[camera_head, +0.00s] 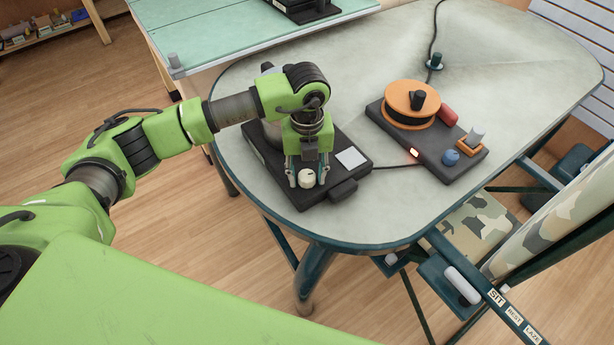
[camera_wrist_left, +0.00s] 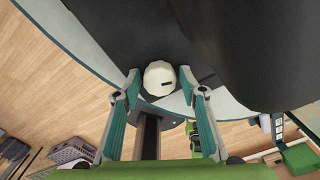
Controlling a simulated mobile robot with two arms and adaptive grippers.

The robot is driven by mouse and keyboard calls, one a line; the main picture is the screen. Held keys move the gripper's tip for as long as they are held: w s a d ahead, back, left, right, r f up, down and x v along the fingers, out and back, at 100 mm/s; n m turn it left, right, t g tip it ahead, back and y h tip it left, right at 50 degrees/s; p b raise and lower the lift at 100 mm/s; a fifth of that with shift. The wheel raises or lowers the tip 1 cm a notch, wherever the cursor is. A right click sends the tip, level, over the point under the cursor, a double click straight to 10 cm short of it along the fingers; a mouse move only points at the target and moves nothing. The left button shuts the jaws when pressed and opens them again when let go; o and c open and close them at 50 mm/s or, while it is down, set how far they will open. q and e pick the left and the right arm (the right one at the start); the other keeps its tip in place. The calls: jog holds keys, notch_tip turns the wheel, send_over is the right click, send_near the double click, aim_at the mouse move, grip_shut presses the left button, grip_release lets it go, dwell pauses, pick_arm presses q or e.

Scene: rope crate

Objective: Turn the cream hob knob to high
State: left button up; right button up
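The cream hob knob (camera_head: 306,178) is at the near end of a dark hob unit (camera_head: 338,192) on the table. It also shows in the left wrist view (camera_wrist_left: 159,76), round and pale with a short dark mark toward its right side. My left gripper (camera_head: 307,176) points down over the knob, one finger on each side. In the left wrist view my left gripper (camera_wrist_left: 161,84) is open, with the knob between the fingertips and small gaps visible on both sides. The arm and gripper hide part of the hob unit. My right gripper is not in view.
A white square (camera_head: 351,158) lies on the hob unit. To its right, a dark box (camera_head: 428,160) carries an orange reel (camera_head: 405,110), a red part (camera_head: 447,115), a blue knob (camera_head: 450,157) and a glowing light (camera_head: 413,153). The table's (camera_head: 370,225) near edge is close by.

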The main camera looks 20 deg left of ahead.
pick_arm(q)
jog(key=n+p, duration=0.1)
jog(key=n, duration=0.3)
jog(key=shift+r, duration=0.1)
jog(key=shift+n, duration=0.5)
jog(key=n+p, duration=0.2)
jog(key=shift+n, duration=0.4)
jog(key=shift+n+p, duration=0.5)
jog(key=shift+n, duration=1.1)
